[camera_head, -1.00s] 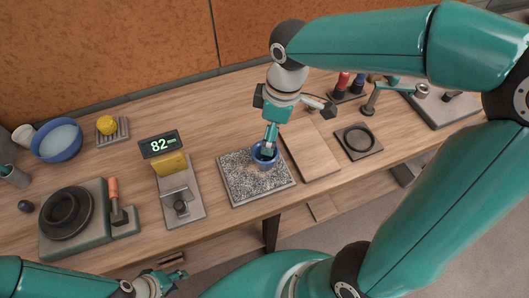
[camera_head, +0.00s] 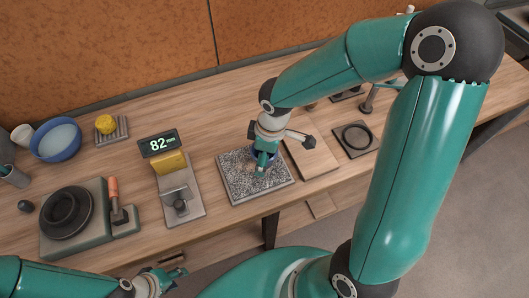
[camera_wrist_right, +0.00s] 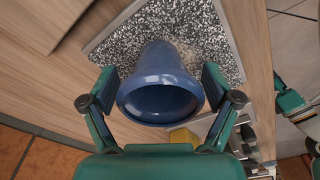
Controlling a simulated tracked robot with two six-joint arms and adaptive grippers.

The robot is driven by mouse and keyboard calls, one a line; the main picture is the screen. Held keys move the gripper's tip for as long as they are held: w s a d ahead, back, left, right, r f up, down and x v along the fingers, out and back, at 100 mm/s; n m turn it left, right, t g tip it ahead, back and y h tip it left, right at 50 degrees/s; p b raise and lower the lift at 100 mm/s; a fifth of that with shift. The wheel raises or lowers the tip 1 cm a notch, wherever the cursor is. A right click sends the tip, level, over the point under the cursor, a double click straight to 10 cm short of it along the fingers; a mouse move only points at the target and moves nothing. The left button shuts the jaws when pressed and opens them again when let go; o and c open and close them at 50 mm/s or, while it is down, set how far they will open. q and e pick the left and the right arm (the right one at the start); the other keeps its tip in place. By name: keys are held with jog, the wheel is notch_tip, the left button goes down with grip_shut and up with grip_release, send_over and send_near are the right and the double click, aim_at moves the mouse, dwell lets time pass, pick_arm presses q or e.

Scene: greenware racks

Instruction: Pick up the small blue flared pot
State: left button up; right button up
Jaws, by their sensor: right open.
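The small blue flared pot (camera_head: 254,155) stands on the speckled slab (camera_head: 232,188), mostly hidden by my right gripper in the head view. In the right wrist view the pot (camera_wrist_right: 166,58) lies between the two spread fingers, its wide round rim facing the camera. My right gripper (camera_wrist_right: 160,82) is open around the pot, with a gap at each side. In the head view the right gripper (camera_head: 262,166) is at the pot, pointing down. My left gripper (camera_head: 178,268) is low at the bottom left, open and empty, away from the pot.
A wooden board (camera_head: 312,159) and a dark square with a ring (camera_head: 356,138) lie to the right.

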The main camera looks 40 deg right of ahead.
jog(key=c, duration=1.1)
jog(key=shift+c, duration=0.2)
